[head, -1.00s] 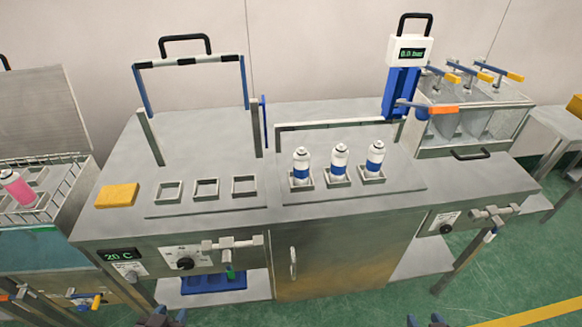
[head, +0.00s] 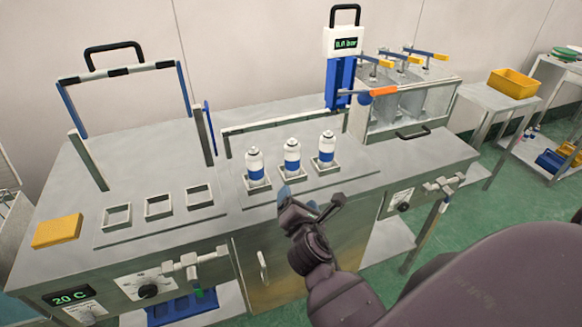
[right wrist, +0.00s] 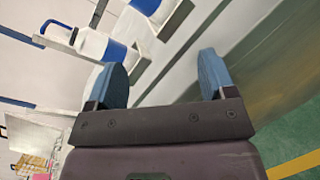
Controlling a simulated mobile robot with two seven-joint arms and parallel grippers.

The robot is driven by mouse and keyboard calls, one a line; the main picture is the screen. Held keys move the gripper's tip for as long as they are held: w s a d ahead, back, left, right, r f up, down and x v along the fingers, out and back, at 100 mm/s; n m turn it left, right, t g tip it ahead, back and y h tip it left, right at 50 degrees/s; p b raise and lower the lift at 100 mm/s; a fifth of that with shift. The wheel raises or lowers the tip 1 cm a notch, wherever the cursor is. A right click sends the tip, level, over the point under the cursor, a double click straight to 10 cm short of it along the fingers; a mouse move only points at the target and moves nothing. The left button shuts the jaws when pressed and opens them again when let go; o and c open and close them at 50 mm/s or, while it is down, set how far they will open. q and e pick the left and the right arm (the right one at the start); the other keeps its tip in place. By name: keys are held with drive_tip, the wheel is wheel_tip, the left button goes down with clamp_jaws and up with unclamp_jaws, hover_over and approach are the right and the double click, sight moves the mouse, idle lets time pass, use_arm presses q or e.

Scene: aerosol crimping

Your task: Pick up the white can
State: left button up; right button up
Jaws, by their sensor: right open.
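Three white cans with blue bands stand upright in square holders on the metal bench: a left can (head: 255,167), a middle can (head: 292,158) and a right can (head: 326,148). My right gripper (head: 298,197) is open and empty, in front of the cans near the bench's front edge, apart from them. In the right wrist view its two blue finger pads (right wrist: 162,78) stand wide apart, with parts of two cans beyond them at the upper left. My left gripper is not in view.
Three empty square holders (head: 159,207) and a yellow block (head: 57,231) lie on the left of the bench. A gauge post (head: 341,75) and a clear-walled box (head: 405,105) with levers stand behind at the right. A low frame runs behind the cans.

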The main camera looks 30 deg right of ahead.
sight(292, 158)
drive_tip(key=w+r+n+h, duration=0.1)
drive_tip(key=n, duration=0.1)
drive_tip(key=w+r+n+h, duration=0.1)
drive_tip(key=r+n, duration=0.1)
drive_tip(key=shift+w+d+r+n+b, duration=0.2)
drive_tip(key=shift+w+n+b, duration=0.1)
drive_tip(key=shift+w+b, duration=0.1)
drive_tip(key=shift+n+h, duration=0.5)
drive_tip(key=shift+n, duration=0.3)
drive_tip(key=x, duration=0.3)
drive_tip(key=r+x, duration=0.1)
drive_tip(key=x, duration=0.3)
drive_tip(key=shift+w+a+r, duration=0.1)
drive_tip(key=shift+a+r, duration=0.05)
drive_tip(key=shift+a, duration=0.05)
drive_tip(key=x, duration=0.3)
drive_tip(key=shift+w+d+b, duration=0.15)
drive_tip(key=shift+b, duration=0.15)
drive_tip(key=shift+w+d, duration=0.35)
drive_tip(key=shift+w, duration=0.05)
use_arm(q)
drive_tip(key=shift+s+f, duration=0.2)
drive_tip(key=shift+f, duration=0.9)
use_arm(e)
drive_tip(key=shift+c, duration=0.2)
drive_tip(key=c, duration=1)
